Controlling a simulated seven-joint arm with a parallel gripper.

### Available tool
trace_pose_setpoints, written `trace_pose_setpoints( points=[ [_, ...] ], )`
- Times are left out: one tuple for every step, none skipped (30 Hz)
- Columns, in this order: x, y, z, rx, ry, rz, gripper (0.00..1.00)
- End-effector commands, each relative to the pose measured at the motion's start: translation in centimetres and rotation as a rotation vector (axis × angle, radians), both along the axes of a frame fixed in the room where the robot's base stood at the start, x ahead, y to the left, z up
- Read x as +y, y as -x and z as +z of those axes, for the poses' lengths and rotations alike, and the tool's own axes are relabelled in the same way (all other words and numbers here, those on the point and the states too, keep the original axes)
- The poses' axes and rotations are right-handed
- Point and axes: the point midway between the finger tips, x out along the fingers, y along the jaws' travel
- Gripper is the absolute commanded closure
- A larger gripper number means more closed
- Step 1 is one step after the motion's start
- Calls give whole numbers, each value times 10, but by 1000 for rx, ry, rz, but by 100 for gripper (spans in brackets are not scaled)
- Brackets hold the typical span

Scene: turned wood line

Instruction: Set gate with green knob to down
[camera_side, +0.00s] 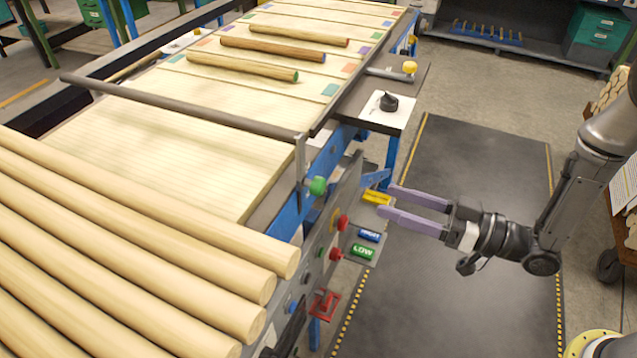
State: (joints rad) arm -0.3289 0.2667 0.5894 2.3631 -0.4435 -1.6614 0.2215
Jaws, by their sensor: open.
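The gate with the green knob is a long grey bar (185,106) that spans the wooden bed. A short upright link joins its right end, and the green knob (317,186) sits low on the bed's right side by this link. I cannot tell the gap between bar and bed exactly. My gripper (387,201) has two purple fingers, spread apart and empty, pointing left. In the picture it is to the right of the green knob and slightly below it, apart from it, beside the control panel.
Several pale logs (120,250) lie at the front left. Three darker rods (285,48) lie on the far bed. A yellow knob (409,67) is farther back. The dark floor mat (470,270) is clear.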

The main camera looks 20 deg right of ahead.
Motion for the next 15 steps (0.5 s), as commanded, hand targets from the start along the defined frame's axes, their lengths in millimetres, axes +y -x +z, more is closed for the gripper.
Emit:
trace_pose_setpoints(
  points=[
    [3, 2, -7, 17, 7, 9, 29],
    [4, 3, -9, 21, 8, 11, 29],
    [7, 2, -10, 23, 9, 15, 29],
    [9, 2, -10, 23, 10, 19, 29],
    [11, 1, -9, 20, 9, 19, 29],
    [13, -2, -9, 19, 9, 19, 29],
    [15, -5, -9, 19, 9, 18, 29],
    [18, -8, -9, 20, 10, 19, 29],
    [23, -12, -9, 18, 10, 20, 29],
    [27, -16, -9, 18, 8, 19, 29],
    [31, -20, -9, 18, 8, 19, 29],
    [37, -26, -9, 18, 8, 19, 29],
    [41, -30, -9, 18, 8, 19, 29],
    [45, -34, -9, 18, 8, 19, 29],
    [51, -40, -9, 17, 9, 18, 29]
  ],
)
